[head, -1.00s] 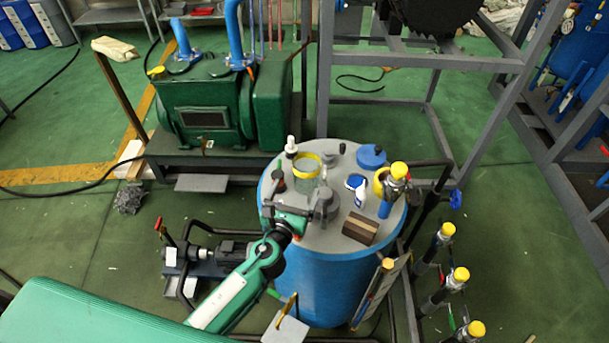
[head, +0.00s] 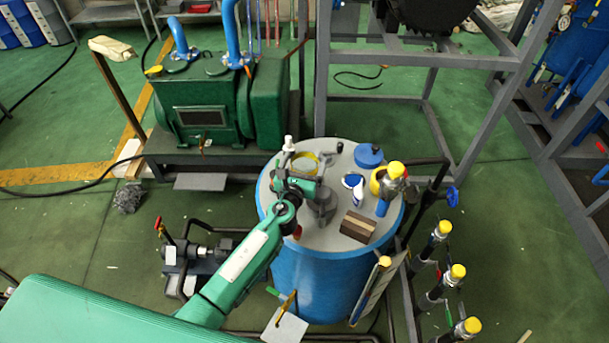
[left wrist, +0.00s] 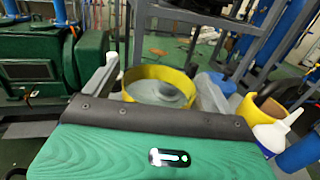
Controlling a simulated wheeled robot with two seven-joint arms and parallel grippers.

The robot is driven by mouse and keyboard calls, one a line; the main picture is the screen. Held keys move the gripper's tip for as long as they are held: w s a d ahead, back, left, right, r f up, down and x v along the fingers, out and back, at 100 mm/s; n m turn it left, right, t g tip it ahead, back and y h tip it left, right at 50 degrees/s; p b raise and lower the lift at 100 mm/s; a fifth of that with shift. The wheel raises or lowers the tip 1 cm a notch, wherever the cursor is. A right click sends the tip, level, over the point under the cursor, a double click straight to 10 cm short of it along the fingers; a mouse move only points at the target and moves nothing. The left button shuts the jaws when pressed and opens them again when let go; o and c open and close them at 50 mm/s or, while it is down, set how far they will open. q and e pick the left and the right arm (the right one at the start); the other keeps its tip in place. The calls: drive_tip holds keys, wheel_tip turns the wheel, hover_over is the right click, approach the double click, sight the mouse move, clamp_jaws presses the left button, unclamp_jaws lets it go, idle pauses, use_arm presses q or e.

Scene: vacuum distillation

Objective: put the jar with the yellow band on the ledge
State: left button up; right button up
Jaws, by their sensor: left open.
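The jar with the yellow band (head: 308,158) stands on the grey top of the blue drum, partly hidden behind my left gripper. In the left wrist view the yellow band (left wrist: 137,75) circles the jar's wide round rim, just beyond the gripper body. My left gripper (head: 303,168) is open, low over the drum top. In the left wrist view its fingers (left wrist: 158,86) show on either side of the jar; I cannot tell whether they touch it. Which surface is the ledge is unclear; a small grey plate (head: 201,182) juts out below the green machine. My right gripper is out of view.
The blue drum (head: 318,285) also carries a brown block (head: 358,226), a white bottle (head: 358,192), a blue lid (head: 369,155) and a yellow-capped fitting (head: 395,170). The green pump (head: 205,115) stands behind left. Yellow-capped pipes (head: 443,229) rise at right.

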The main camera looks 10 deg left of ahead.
use_arm(q)
drive_tip(key=c, duration=1.6)
drive_tip(key=shift+o, duration=0.2)
drive_tip(key=shift+r, duration=0.2)
